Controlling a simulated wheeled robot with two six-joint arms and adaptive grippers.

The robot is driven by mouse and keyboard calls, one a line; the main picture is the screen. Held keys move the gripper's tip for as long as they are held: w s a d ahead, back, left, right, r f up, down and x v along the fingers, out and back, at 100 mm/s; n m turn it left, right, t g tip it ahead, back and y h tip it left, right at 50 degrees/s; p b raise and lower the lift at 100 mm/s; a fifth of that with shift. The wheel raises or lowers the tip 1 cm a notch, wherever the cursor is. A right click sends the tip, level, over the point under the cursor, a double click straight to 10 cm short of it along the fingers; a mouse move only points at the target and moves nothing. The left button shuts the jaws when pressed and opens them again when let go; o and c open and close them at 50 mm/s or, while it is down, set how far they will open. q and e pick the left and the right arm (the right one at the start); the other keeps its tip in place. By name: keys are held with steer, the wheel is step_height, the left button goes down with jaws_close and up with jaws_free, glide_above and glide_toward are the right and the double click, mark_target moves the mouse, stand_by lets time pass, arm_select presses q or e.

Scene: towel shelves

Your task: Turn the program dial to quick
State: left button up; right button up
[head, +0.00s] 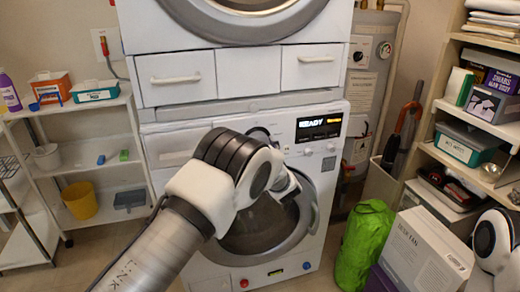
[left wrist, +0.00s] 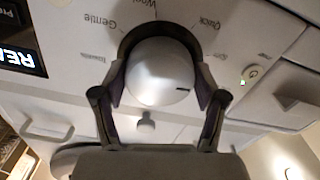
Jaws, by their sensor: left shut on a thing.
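The program dial (left wrist: 160,75) is a round silver knob on the white washer panel, with a dark pointer mark at its right side in the left wrist view. That view is upside down. The Quick label (left wrist: 209,23) is up and right of the dial, apart from the mark; the Gentle label (left wrist: 100,20) is up and left. My left gripper (left wrist: 160,98) is shut on the dial, one finger on each side. In the head view my arm largely hides the dial and fingers on the washer (head: 318,165). My right gripper is not in view.
The washer display (head: 318,126) reads READY. A lit power button (left wrist: 251,73) is beside the dial. Shelves stand on both sides; a drawer unit (head: 248,70) is above the washer.

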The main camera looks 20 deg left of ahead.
arm_select(q)
steer(key=n+b, duration=0.7)
steer(key=n, duration=0.6)
steer(key=shift+w+d+r, duration=0.1)
steer(key=shift+r, duration=0.1)
stand_by(0.4)
steer(key=o, duration=1.2)
steer(key=shift+c, duration=0.2)
